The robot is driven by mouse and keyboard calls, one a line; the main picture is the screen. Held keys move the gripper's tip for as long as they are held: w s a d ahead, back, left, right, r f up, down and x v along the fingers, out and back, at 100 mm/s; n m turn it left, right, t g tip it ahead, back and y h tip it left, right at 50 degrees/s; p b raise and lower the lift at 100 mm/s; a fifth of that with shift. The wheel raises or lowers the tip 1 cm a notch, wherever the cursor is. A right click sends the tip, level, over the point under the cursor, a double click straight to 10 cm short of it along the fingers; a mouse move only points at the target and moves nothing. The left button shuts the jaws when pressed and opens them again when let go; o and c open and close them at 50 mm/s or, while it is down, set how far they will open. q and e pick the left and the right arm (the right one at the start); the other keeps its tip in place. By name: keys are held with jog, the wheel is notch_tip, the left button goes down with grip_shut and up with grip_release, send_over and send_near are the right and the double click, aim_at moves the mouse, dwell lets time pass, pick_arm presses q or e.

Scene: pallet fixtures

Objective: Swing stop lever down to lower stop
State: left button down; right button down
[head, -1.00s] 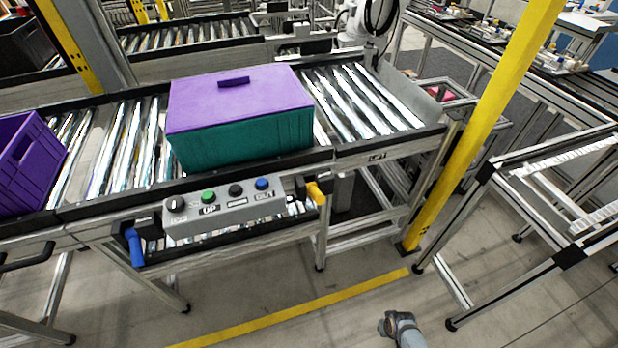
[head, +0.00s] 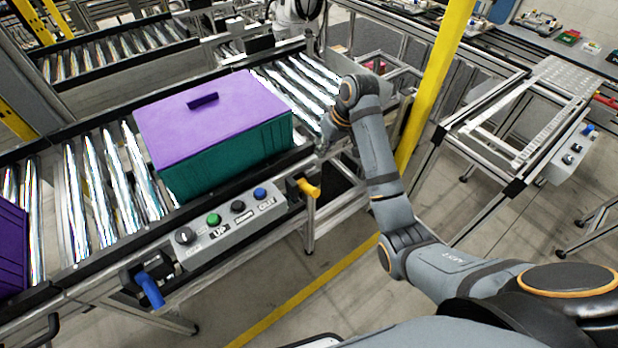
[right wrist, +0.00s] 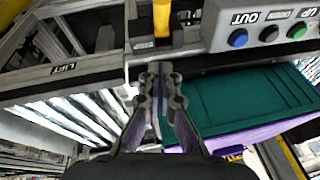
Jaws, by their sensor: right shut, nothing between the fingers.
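Two levers show at the front of the conveyor, and I cannot tell from any label which is the stop lever. The yellow lever (head: 308,188) sits at the right end of the button panel. It also shows at the top of the right wrist view (right wrist: 162,18). The blue lever (head: 150,290) hangs angled downward at the panel's left end. My right gripper (head: 324,145) is shut and empty, above and slightly right of the yellow lever in the head view. Its fingertips (right wrist: 160,72) are apart from the yellow lever. My left gripper is out of view.
A teal crate (head: 235,160) with a purple lid stands on the rollers behind the button panel (head: 228,225). A purple crate (head: 12,250) is at the left edge. A yellow post (head: 432,95) rises right of my right arm. Floor space is open in front.

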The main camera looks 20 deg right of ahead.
jog(key=shift+a+r, duration=0.1)
jog(key=shift+a, duration=0.1)
jog(key=p, duration=0.2)
send_over(310, 186)
jog(key=w+d, duration=0.1)
notch_tip(310, 186, down, 9)
jog(key=f, duration=0.1)
jog(key=s+f+p, duration=0.1)
jog(key=f, duration=0.1)
jog(key=shift+a+f, duration=0.1)
jog(key=shift+s+f, duration=0.35)
jog(key=shift+f, duration=0.1)
jog(key=shift+w, duration=0.1)
jog(key=shift+f, duration=0.1)
